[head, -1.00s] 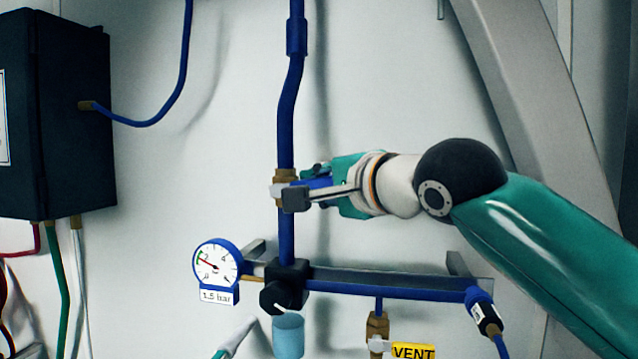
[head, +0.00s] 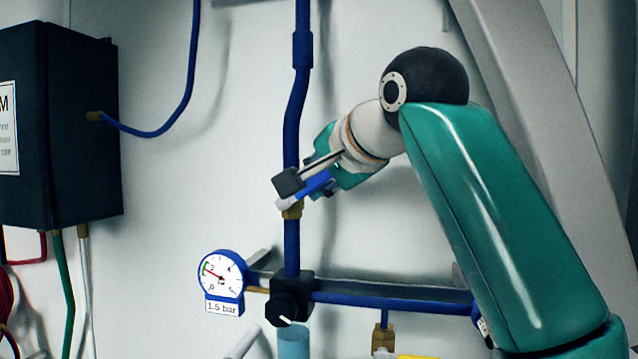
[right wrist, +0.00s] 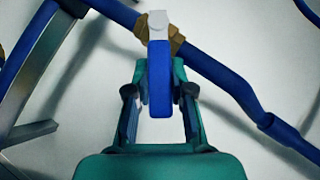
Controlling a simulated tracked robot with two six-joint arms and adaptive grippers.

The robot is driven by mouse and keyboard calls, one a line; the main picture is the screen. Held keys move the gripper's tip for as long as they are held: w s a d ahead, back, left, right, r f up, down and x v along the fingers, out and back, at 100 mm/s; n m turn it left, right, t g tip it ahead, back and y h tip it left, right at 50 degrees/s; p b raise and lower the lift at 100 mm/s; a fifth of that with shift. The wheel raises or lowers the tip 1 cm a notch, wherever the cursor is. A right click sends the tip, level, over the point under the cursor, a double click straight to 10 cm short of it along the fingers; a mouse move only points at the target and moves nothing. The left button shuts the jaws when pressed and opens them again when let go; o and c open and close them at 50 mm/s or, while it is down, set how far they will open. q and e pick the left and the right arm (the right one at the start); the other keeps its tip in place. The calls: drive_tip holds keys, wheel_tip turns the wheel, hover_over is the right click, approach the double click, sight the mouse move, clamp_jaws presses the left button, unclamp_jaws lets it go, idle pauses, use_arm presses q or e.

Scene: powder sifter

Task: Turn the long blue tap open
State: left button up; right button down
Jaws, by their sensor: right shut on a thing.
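The long blue tap handle (head: 317,183) has a pale hub and sits on a brass valve body (head: 292,210) on the upright blue pipe (head: 292,130). The handle slants up to the right from its hub, between level and in line with the pipe. My right gripper (head: 303,184) is shut on it, with one dark finger pad in front. In the right wrist view the blue handle (right wrist: 160,80) lies lengthwise between the two fingers (right wrist: 160,92), its hub beyond them. My left gripper is not in view.
Below are a round gauge (head: 221,276) over a "1.5 bar" label, a black regulator knob (head: 284,308) and a level blue pipe (head: 390,303). A pale blue cup (head: 293,342) is under the knob. A dark box (head: 75,125) hangs at left.

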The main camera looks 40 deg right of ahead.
idle(0.6)
drive_tip(key=c, duration=1)
unclamp_jaws()
drive_tip(key=shift+w, duration=0.1)
drive_tip(key=shift+s+a+r, duration=0.15)
drive_tip(key=shift+s+r, duration=0.1)
drive_tip(key=shift+s, duration=0.3)
drive_tip(key=s+a, duration=0.2)
drive_tip(key=s, duration=1.1)
drive_tip(key=shift+s+a+r, duration=0.2)
drive_tip(key=shift+r, duration=0.1)
